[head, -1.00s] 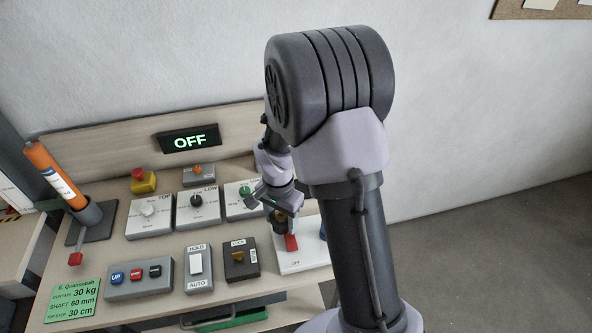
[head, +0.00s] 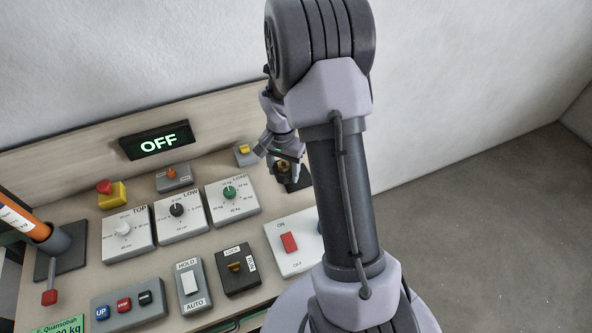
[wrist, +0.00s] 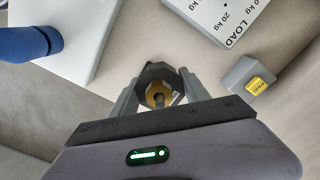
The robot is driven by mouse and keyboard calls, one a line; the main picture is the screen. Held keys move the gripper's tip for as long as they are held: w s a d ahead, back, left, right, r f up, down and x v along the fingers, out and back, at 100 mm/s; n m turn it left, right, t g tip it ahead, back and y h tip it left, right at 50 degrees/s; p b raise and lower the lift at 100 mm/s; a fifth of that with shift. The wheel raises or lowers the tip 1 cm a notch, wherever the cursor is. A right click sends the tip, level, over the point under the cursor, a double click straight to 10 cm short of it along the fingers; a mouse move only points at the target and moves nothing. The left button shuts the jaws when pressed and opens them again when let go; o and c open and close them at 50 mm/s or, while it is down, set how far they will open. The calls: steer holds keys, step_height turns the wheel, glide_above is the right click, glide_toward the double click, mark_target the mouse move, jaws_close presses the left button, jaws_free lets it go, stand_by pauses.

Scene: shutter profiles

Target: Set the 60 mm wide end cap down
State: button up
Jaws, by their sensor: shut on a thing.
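The end cap (wrist: 150,75) is a dark, many-sided piece with a brass-coloured centre. In the wrist view it sits between the two grey fingers of my gripper (wrist: 157,82), which is shut on it. In the head view my gripper (head: 284,160) is over the back right part of the bench, beside my arm's column. A dark and brass piece shows below the fingers there, with a dark shape under it. I cannot tell whether the cap touches the bench.
The LOAD dial panel (head: 232,200) and a small grey box with a yellow top (head: 245,153) are left of my gripper. A white panel with a red switch (head: 289,242) is in front.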

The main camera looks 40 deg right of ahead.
steer(key=d, duration=0.4)
steer(key=shift+w+d+f, duration=0.25)
steer(key=shift+d+f+b, duration=0.2)
steer(key=shift+f+b, duration=0.65)
steer(key=shift+f, duration=0.9)
steer(key=shift+f, duration=0.2)
steer(key=o, duration=1.4)
